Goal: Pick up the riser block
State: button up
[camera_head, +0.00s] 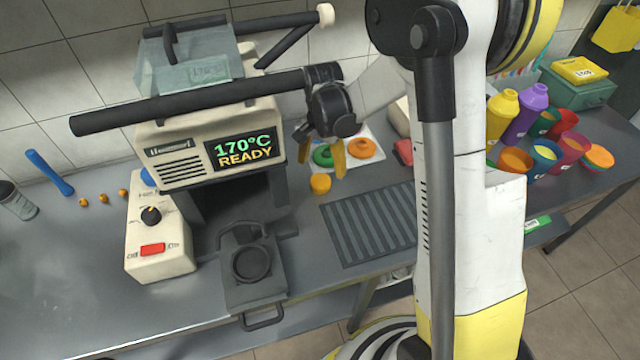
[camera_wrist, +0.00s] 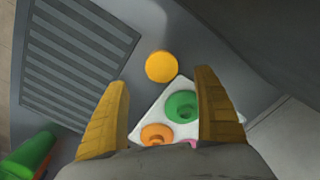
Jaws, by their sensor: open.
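A small yellow-orange round block (camera_head: 320,184), the likely riser block, stands on the grey counter in front of a white tray. In the wrist view its round top (camera_wrist: 160,67) shows just beyond and between my fingertips. My gripper (camera_head: 321,166) points down above the counter, with its two yellow fingers apart and nothing between them. In the wrist view my gripper (camera_wrist: 162,78) is open, and the block looks apart from both fingers. I cannot tell the exact height of the fingertips above it.
The white tray (camera_wrist: 150,112) with green and orange round pieces lies close by. The press machine (camera_head: 205,140) reads "170°C READY" at left, with a long dark lever (camera_head: 190,103). A ribbed dark mat (camera_head: 370,225) lies to the right. Several colored cups (camera_head: 545,155) stand farther right.

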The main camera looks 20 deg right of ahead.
aim_at(320, 181)
notch_tip(320, 181, down, 8)
jog(key=b, duration=0.3)
jog(key=shift+w+a+r, duration=0.15)
jog(key=shift+r, duration=0.2)
jog(key=c, duration=1.3)
